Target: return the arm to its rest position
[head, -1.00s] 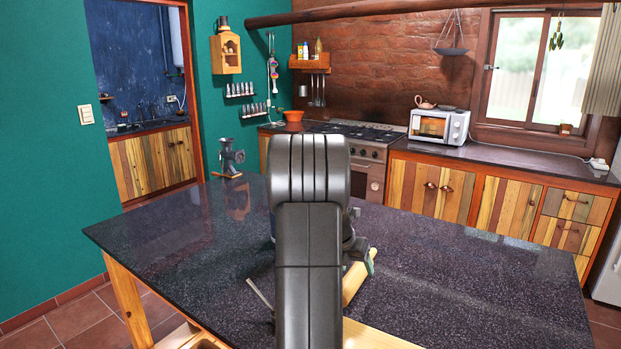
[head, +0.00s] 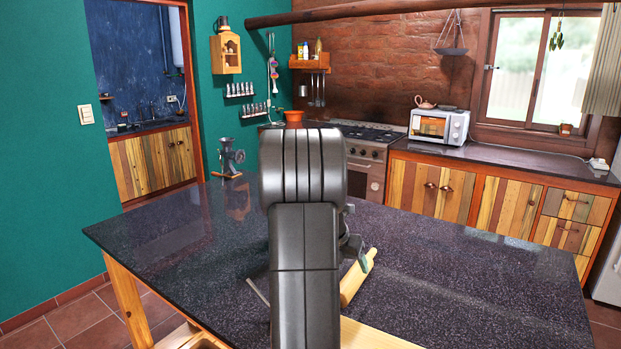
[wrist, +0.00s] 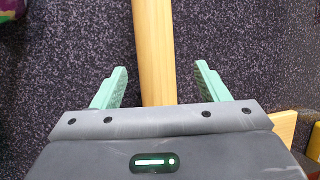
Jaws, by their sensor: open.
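My arm (head: 305,240) rises in the middle of the head view and hides part of the counter behind it. My gripper (wrist: 160,82) shows in the wrist view with its two green fingers spread wide apart. A wooden rolling pin (wrist: 153,50) lies between and beyond the fingers in that view, with clear space on both sides of it. In the head view the rolling pin (head: 357,277) lies on the dark speckled counter (head: 460,280), just right of my arm. The gripper itself is mostly hidden behind my arm there.
A wooden board (head: 370,336) lies at the near counter edge. A metal grinder (head: 228,160) stands at the counter's far left corner. The right side of the counter is clear. A stove (head: 368,150) and a toaster oven (head: 438,126) stand behind.

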